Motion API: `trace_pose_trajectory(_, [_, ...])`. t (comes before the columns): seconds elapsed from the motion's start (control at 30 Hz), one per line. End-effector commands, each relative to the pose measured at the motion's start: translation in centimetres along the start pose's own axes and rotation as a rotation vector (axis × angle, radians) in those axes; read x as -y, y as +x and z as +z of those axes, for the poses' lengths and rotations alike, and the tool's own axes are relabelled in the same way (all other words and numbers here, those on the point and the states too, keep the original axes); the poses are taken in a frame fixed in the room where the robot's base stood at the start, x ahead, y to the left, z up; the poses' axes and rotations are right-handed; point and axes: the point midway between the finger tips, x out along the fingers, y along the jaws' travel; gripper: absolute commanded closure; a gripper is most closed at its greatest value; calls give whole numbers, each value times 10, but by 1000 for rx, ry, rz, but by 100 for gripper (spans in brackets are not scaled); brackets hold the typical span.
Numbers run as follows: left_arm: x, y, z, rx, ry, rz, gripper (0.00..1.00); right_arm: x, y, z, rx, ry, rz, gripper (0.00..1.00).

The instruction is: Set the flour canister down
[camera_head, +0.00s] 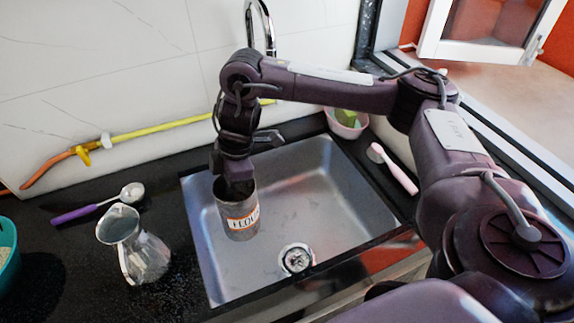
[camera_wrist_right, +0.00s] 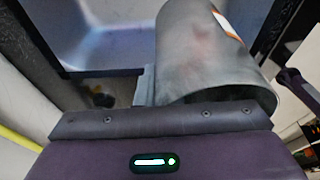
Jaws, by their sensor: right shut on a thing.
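The flour canister (camera_head: 239,216) is a grey metal cylinder with a white and orange label reading "FLOUR". It appears over the left part of the sink basin (camera_head: 330,215), close to upright. I cannot tell whether its base touches the sink floor. My right gripper (camera_head: 236,186) comes down from above and is shut on the canister's upper wall at the rim. In the right wrist view the canister's side (camera_wrist_right: 205,60) fills the space just past the gripper. My left gripper is not in view.
A teal bowl (camera_head: 8,255) is at the left edge. The basin's right side is empty.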

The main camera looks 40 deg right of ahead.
Motion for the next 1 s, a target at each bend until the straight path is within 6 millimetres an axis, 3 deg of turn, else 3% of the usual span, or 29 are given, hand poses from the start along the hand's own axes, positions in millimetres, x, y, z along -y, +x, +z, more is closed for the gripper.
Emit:
trace_pose_trajectory(0.2, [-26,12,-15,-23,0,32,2,-2,18,4,13,-143,-37,100])
trace_pose_trajectory(0.4, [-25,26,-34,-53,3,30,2,0,57,14,14,-155,-46,100])
trace_pose_trajectory(0.7, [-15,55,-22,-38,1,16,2,-1,130,36,14,-153,-44,100])
trace_pose_trajectory(1.0, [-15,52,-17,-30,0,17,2,-3,164,45,16,-156,-39,100])
